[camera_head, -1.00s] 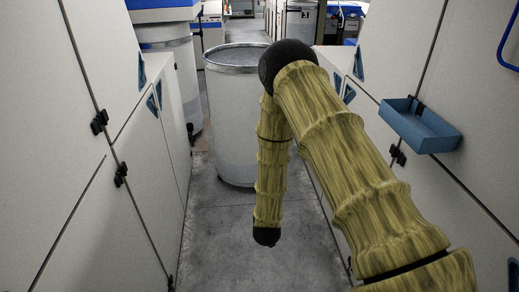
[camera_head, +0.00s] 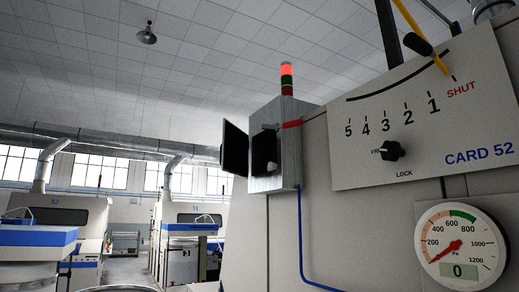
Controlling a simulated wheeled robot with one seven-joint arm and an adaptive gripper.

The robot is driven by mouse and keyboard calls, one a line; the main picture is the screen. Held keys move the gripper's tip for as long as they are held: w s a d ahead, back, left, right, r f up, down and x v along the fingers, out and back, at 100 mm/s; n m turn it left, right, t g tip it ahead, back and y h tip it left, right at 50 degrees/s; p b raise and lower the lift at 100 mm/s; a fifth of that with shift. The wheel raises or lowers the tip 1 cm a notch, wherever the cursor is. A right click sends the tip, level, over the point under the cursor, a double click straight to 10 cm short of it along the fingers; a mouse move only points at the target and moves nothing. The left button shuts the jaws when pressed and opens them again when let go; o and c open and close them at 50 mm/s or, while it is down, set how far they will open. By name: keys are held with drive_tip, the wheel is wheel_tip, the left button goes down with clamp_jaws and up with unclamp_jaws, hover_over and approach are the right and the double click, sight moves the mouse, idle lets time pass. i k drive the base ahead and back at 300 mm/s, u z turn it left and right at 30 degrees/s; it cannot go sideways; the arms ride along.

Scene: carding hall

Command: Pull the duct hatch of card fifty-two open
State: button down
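The card 52 panel (camera_head: 470,125) is on the right, a pale plate with a scale from 5 to 1 and a red SHUT mark. A yellow rod (camera_head: 406,14) with a black handle (camera_head: 415,44) comes down from the top edge; its lower end is at SHUT. Below the scale is a black knob (camera_head: 392,150) between FREE and LOCK; it partly covers the word FREE, and I cannot tell its exact setting. A round pressure gauge (camera_head: 461,246) below reads 0. The hatch itself is not clearly visible. My gripper is out of view.
A grey metal box (camera_head: 281,150) with an open black screen (camera_head: 235,148) stands left of the panel. Its signal lamp (camera_head: 286,70) glows red. A blue conduit (camera_head: 301,240) runs down the machine. Other cards, including card 31 (camera_head: 193,225), stand farther back.

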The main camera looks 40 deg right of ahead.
sight(235, 146)
drive_tip(key=k, duration=0.4)
drive_tip(key=u, duration=0.85)
drive_tip(key=i, duration=1.05)
drive_tip(key=z, duration=1.45)
